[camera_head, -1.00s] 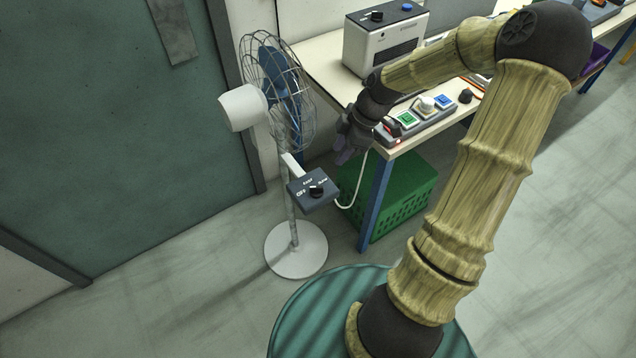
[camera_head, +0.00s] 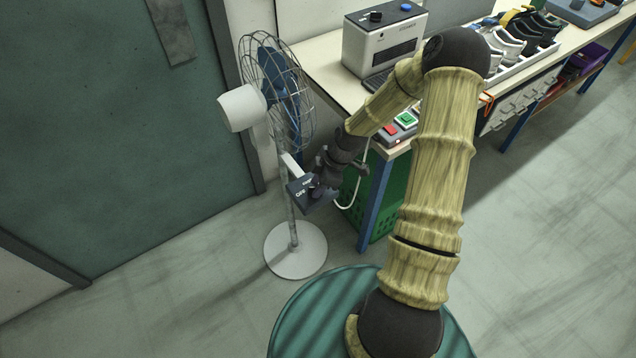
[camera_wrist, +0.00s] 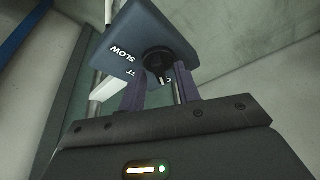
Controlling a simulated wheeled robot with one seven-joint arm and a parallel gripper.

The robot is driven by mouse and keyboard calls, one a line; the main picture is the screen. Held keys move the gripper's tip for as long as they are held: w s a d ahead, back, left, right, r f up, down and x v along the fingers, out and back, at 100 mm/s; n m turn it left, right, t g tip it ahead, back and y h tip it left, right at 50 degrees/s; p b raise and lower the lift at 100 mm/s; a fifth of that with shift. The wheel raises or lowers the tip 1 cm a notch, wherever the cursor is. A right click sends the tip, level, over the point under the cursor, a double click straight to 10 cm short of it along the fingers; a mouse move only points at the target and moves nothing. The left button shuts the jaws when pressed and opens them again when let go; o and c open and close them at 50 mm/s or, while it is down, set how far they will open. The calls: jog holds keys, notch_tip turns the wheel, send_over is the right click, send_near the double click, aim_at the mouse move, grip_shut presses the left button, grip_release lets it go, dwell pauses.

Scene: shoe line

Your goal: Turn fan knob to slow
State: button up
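The fan (camera_head: 275,85) stands on a round white base. My gripper (camera_head: 318,186) is at the box and partly covers the knob. In the wrist view the black round knob (camera_wrist: 159,60) lies at the fingertips of my gripper (camera_wrist: 161,72), one finger to each side. The fingers are apart; contact with the knob cannot be made out. SLOW is readable left of the knob. A small white mark on the knob faces back between the fingers.
A workbench (camera_head: 332,73) with a white machine (camera_head: 383,42) and a button panel (camera_head: 398,127) stands right of the fan. A green crate (camera_head: 385,193) is under it. A white cord hangs by the box. The floor in front is clear.

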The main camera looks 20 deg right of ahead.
jog(key=shift+c, duration=0.4)
grip_shut()
